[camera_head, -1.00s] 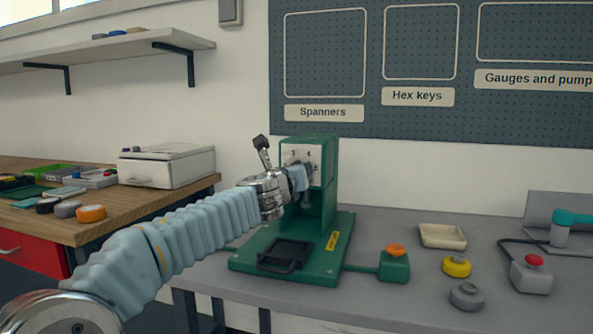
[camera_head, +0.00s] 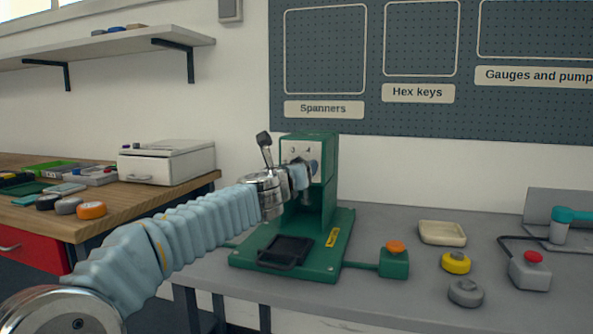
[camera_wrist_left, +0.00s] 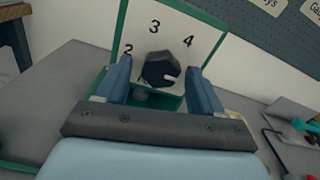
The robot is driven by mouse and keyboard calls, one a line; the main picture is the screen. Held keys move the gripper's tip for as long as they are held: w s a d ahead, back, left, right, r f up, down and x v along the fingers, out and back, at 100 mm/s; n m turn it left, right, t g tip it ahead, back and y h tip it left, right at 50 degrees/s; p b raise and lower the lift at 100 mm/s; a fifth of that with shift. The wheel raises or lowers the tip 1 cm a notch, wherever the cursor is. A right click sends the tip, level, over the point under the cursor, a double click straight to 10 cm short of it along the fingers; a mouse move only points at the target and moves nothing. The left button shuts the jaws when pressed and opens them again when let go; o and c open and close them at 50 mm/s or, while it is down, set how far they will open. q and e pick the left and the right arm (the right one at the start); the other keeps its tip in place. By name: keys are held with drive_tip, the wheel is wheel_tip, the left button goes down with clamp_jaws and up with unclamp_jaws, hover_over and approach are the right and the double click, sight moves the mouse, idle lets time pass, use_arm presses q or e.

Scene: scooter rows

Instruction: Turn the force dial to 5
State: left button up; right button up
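The green press (camera_head: 325,175) stands on the grey bench with a white dial plate on its front. The force dial, a dark faceted knob (camera_wrist_left: 154,66), sits on the plate under the printed 2, 3 and 4. A pale mark on the knob points to the lower right in the left wrist view; no number shows beside it there. My left gripper (camera_wrist_left: 161,70) is open, with one finger on each side of the knob and visible gaps between. In the head view my left gripper (camera_head: 304,176) covers much of the plate. My right gripper is not in view.
A black lever (camera_head: 265,148) rises left of the press head. A green box with an orange button (camera_head: 395,246) stands to the right. Beyond it are a yellow knob (camera_head: 456,263), a grey knob (camera_head: 466,292) and a cream tray (camera_head: 442,233).

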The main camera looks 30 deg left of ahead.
use_arm(q)
drive_tip(key=shift+s, duration=0.1)
drive_tip(key=v, duration=1.3)
drive_tip(key=shift+s+d+b, duration=0.2)
drive_tip(key=shift+s+b, duration=0.1)
